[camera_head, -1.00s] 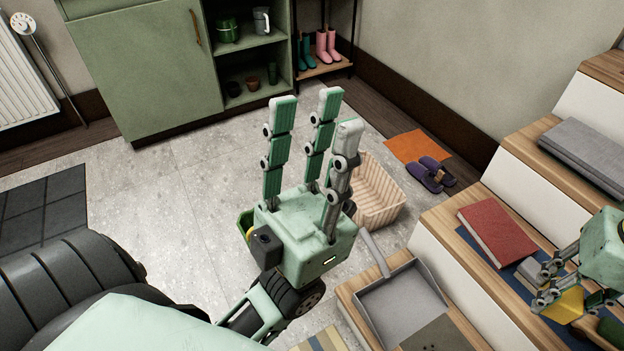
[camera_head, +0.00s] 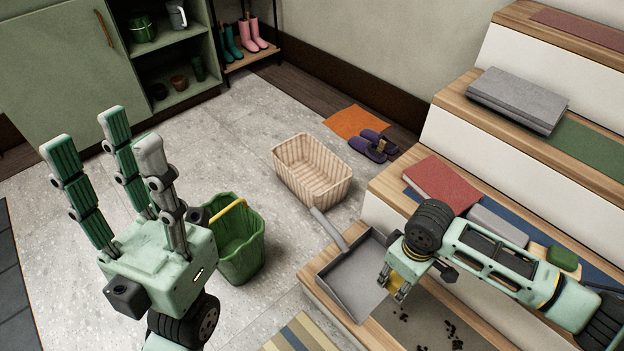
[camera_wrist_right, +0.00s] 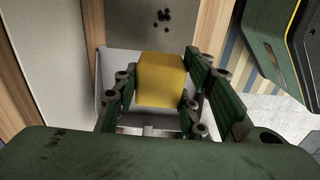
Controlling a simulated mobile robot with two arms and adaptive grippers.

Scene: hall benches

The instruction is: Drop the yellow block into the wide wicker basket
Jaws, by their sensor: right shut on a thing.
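The yellow block (camera_wrist_right: 162,78) is between the fingers of my right gripper (camera_head: 396,287), which is shut on it. In the head view the fingers mostly hide the block, and the gripper points down over the right side of the grey dustpan. The wide wicker basket (camera_head: 298,184) stands upright on the floor, left of and behind the right gripper and apart from it. It looks empty. My left gripper (camera_head: 103,142) is open and empty, fingers pointing up, at the left of the head view.
A grey dustpan (camera_head: 350,284) lies on the lowest bench step, its handle reaching toward the basket. A green bucket (camera_head: 243,258) with a yellow handle stands left of the basket. A red book (camera_head: 440,183) and a grey box (camera_head: 497,226) lie on the step above. Purple slippers (camera_head: 373,147) lie behind the basket.

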